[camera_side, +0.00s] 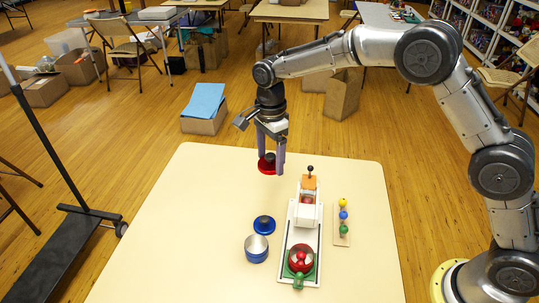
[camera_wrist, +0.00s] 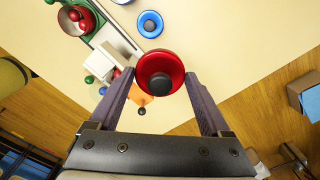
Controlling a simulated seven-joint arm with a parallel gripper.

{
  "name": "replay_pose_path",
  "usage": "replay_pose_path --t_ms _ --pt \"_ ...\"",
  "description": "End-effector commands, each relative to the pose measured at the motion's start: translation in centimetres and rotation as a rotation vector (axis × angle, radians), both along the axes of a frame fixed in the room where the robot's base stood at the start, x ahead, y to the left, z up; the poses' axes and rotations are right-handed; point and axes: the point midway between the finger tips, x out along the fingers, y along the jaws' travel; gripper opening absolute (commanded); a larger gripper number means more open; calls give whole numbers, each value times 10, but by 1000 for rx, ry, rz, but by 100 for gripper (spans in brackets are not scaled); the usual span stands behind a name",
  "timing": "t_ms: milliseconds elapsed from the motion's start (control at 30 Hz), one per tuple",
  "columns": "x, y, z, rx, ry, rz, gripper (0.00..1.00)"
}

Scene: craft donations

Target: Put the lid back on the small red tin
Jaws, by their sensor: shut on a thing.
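My gripper (camera_side: 273,160) is shut on a round red lid (camera_side: 267,166) with a dark knob, held above the far part of the table. In the wrist view the red lid (camera_wrist: 172,58) sits between the two fingertips (camera_wrist: 157,78). The small red tin (camera_side: 301,258) stands open at the near end of a long white tray, on a green part, with shiny red things inside. The red tin also shows at the upper left of the wrist view (camera_wrist: 88,20). The lid is well apart from the tin.
Left of the white tray (camera_side: 285,267) are a blue lid (camera_side: 264,225) and a blue tin (camera_side: 256,250). A white block and an orange piece (camera_side: 309,182) with a dark knob stand along the tray. A wooden strip with coloured balls (camera_side: 343,215) lies right. The table's left side is clear.

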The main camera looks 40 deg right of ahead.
Motion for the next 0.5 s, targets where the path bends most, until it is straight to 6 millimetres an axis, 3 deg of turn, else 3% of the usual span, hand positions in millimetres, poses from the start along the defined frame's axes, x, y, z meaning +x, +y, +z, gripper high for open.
replay_pose_path --t_ms 167,300,500 --pt "-40 19 3 0 0 4 29" --pt "-85 32 3 0 1 6 29" --pt "-144 40 0 0 0 4 29"
